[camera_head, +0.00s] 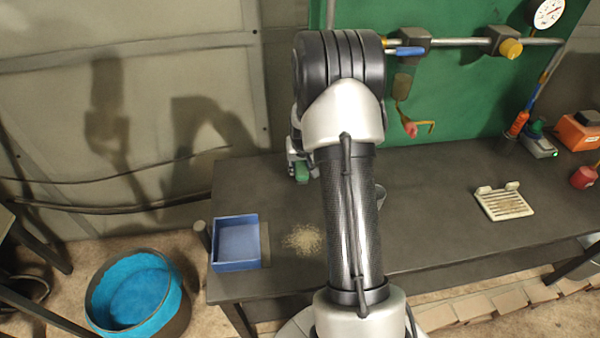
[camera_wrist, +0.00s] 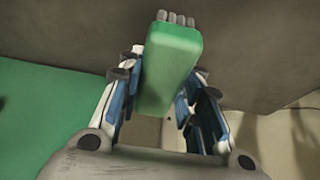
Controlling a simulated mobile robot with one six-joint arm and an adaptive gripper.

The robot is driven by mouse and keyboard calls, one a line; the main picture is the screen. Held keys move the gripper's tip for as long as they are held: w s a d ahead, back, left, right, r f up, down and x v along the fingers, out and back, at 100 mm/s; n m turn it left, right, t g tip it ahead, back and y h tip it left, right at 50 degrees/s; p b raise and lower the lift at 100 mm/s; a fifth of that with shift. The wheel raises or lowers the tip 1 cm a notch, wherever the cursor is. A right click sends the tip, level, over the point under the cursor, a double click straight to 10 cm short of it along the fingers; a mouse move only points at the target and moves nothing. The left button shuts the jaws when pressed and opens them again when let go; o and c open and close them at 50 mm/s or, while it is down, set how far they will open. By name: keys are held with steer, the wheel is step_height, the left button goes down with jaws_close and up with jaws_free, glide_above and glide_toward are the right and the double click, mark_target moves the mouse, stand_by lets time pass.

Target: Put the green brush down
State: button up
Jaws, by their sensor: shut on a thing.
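The green brush (camera_wrist: 171,62) is in my gripper (camera_wrist: 160,98), which is shut on it. In the wrist view its green block fills the space between the two fingers, with pale grey bristle-like tips at its far end. In the head view a small part of the green brush (camera_head: 301,172) shows beside my gripper (camera_head: 296,160), at the back left part of the dark table (camera_head: 430,240). My arm hides much of the gripper there. I cannot tell whether the brush touches the table.
A blue tray (camera_head: 236,266) stands at the table's left front, beside a pile of crumbs (camera_head: 303,239). A white slatted rack (camera_head: 503,203) lies at the right. A bin with a blue liner (camera_head: 135,290) stands on the floor. A pipe with valves (camera_head: 460,42) crosses the green panel.

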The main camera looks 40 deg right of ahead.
steer(key=shift+f+b, duration=0.3)
steer(key=shift+f, duration=1.2)
steer(key=shift+f, duration=0.1)
steer(key=shift+f+b, duration=0.3)
steer(key=shift+b, duration=0.05)
steer(key=o, duration=1)
steer(key=shift+r, duration=0.15)
